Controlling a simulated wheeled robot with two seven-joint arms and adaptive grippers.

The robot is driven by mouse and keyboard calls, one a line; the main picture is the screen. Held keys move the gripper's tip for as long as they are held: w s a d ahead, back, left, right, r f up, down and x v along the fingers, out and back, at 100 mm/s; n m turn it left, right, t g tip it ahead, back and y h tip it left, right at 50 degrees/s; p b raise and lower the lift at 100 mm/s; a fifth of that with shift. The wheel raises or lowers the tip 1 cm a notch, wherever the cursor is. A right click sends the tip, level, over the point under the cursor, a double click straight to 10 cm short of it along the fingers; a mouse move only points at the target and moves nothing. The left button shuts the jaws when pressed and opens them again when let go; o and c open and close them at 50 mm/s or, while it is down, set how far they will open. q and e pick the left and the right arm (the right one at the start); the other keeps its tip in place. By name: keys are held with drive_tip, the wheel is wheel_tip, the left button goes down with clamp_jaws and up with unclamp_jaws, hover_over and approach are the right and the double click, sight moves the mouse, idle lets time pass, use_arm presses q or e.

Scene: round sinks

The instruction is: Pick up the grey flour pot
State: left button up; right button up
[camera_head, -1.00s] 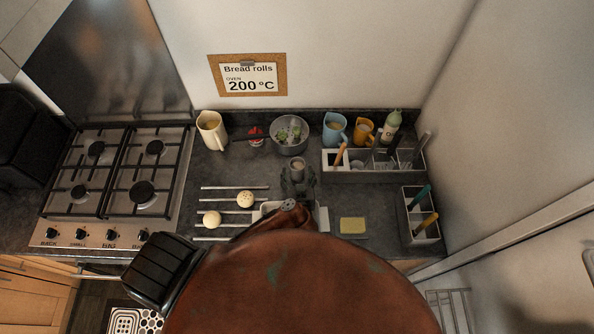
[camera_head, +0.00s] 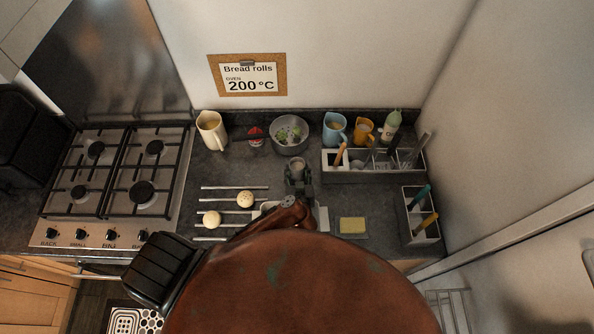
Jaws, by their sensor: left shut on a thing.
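The grey flour pot (camera_head: 297,163) is a small cup with pale contents, upright on or just above the dark worktop in front of the pan. My left gripper (camera_head: 297,174) is shut on it from the near side, its dark fingers around the pot's sides. The fingers and arm hide the pot's lower part, so I cannot tell whether its base touches the worktop. My right gripper is not in view.
A grey pan (camera_head: 277,137) with green bits stands just behind the pot. A cream jug (camera_head: 211,130) is back left, and a grey divided caddy (camera_head: 372,176) is right. Rolls (camera_head: 245,199) on a rack lie front left. A yellow block (camera_head: 352,225) lies front right.

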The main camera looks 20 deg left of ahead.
use_arm(q)
drive_tip(key=shift+c, duration=1.1)
drive_tip(key=shift+r, duration=0.25)
drive_tip(key=shift+r, duration=0.95)
drive_tip(key=s+d+r+p, duration=0.1)
drive_tip(key=s+d+r, duration=0.1)
drive_tip(key=s+r, duration=0.8)
drive_tip(key=shift+s+d+r+p, duration=0.2)
drive_tip(key=shift+s+r+p, duration=0.15)
drive_tip(key=shift+s, duration=1.45)
